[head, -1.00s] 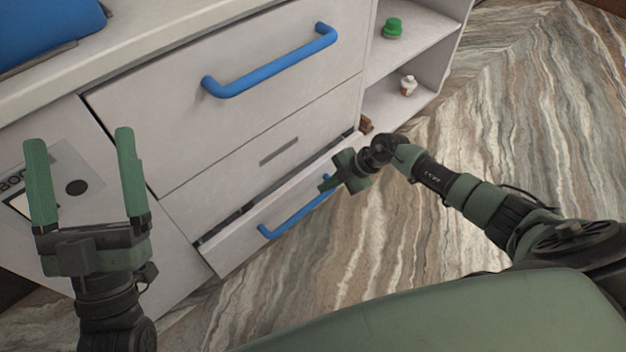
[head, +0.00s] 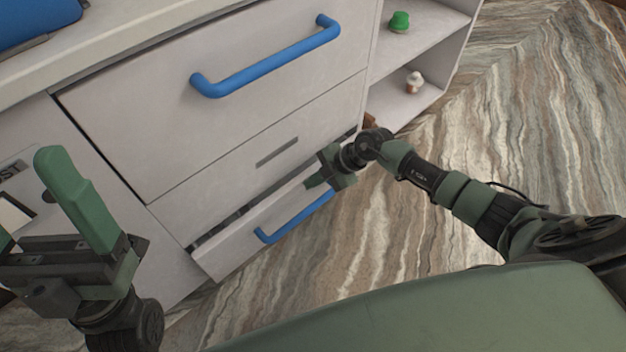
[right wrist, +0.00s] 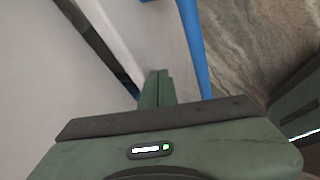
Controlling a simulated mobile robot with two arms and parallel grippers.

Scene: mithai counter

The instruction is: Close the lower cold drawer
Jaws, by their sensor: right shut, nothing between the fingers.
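The lower cold drawer (head: 228,256) stands slightly open at the base of the white cabinet, with a dark gap along its top edge. Its blue handle (head: 294,218) runs across the front; the handle also shows in the right wrist view (right wrist: 193,45). My right gripper (head: 312,183) is shut and empty at the right part of the drawer's top edge, above the handle. In the right wrist view its closed fingertips (right wrist: 157,76) point at the drawer front, left of the handle; contact is unclear. My left gripper (head: 38,205) is open and empty at the left, partly out of frame.
A closed upper drawer (head: 215,130) has a larger blue handle (head: 268,62). Open shelves (head: 412,103) at the right hold a green item (head: 399,21) and a small white-and-brown item (head: 414,82). The marbled floor (head: 500,130) right of the cabinet is clear.

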